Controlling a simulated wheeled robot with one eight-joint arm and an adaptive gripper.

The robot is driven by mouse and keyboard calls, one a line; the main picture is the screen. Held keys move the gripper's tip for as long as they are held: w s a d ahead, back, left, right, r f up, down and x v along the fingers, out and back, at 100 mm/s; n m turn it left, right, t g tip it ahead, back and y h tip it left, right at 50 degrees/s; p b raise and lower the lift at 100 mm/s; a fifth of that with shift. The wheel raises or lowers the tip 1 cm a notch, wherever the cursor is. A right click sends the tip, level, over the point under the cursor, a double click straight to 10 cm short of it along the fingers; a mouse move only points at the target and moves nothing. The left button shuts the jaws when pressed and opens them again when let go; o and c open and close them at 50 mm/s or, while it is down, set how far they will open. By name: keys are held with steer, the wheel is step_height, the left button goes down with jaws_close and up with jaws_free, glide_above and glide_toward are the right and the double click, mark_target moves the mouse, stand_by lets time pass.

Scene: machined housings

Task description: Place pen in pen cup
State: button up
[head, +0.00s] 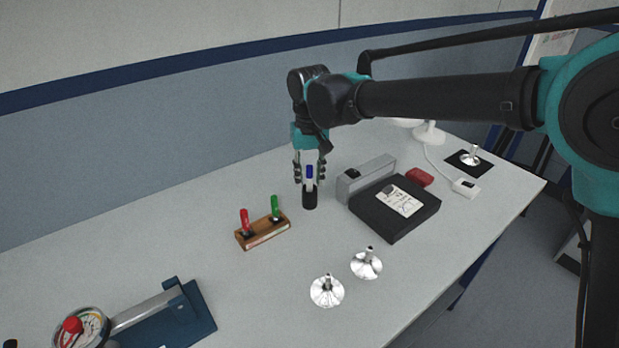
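My gripper (310,177) points straight down above the cup. Its two fingers stand apart, one on each side of the pen, with a gap visible beside it. The gripper looks open around the pen.
A wooden holder (264,233) with a red and a green marker stands left of the cup. A black box (394,213) and a grey block (366,179) stand close on the right. Two shiny cones (327,291) stand in front. The table is clear between them.

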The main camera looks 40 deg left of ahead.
step_height(320, 180, up, 12)
stand_by(0.4)
steer(key=w+d+f+m, duration=0.2)
steer(key=w+d+f, duration=0.1)
steer(key=w+d, duration=0.95)
steer(key=w+d+f+m+t+y, duration=0.1)
steer(key=w+d+f+m, duration=0.15)
steer(key=w+d, duration=0.5)
steer(key=w+d+f+m, duration=0.1)
steer(key=w+d+f, duration=0.3)
steer(key=d, duration=0.7)
steer(key=s+d+f+m+t, duration=0.1)
steer(key=d+f+m, duration=0.15)
steer(key=d, duration=0.65)
steer(key=s+d+f+m+t, duration=0.1)
steer(key=d+f, duration=0.3)
steer(key=d, duration=0.5)
steer(key=s+d+f+m+t, duration=0.1)
steer(key=d+f, duration=0.2)
steer(key=d, duration=0.7)
steer(key=s+d+f+m+h, duration=0.1)
steer(key=s+d+f, duration=0.4)
steer(key=s+d, duration=0.1)
steer(key=shift+s+d+m, duration=0.4)
steer(key=shift+d, duration=0.25)
